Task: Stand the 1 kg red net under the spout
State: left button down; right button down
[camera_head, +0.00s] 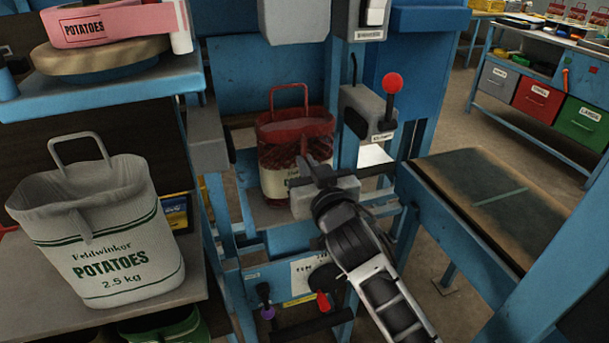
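The red net (283,131) has a red mesh top, a cream label band and a raised red handle. It stands upright on the blue filling station, below the grey spout housing (293,22), with a gap between them. My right gripper (312,170) is at the net's front right side and covers part of its label. Whether its fingers are apart or closed on the net's edge is not clear. The net's lower right side is hidden behind the gripper. My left gripper is not in view.
A white 2.5 kg potato sack (108,235) stands on the left shelf. A red-knobbed lever (393,84) rises right of the net. A dark belt table (490,195) is at the right. Coloured bins (538,100) stand behind it.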

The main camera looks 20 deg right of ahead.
jog(key=shift+f, duration=0.1)
jog(key=c, duration=1.6)
grip_release()
jog(key=s+b, duration=0.1)
jog(key=s, duration=1.1)
jog(key=s+f+g, duration=0.2)
jog(key=s+f, duration=0.2)
jog(key=f, duration=0.4)
jog(key=s+f+n+g+y, duration=0.1)
jog(key=s+f+g, duration=0.2)
jog(key=f, duration=0.6)
jog(key=s+a+f+n+g+y, duration=0.1)
jog(key=s+f+g, duration=0.1)
jog(key=s+f, duration=0.3)
jog(key=shift+s+f+g, duration=0.2)
jog(key=shift+f, duration=0.75)
jog(key=shift+s+f+g, duration=0.2)
jog(key=shift+f, duration=0.7)
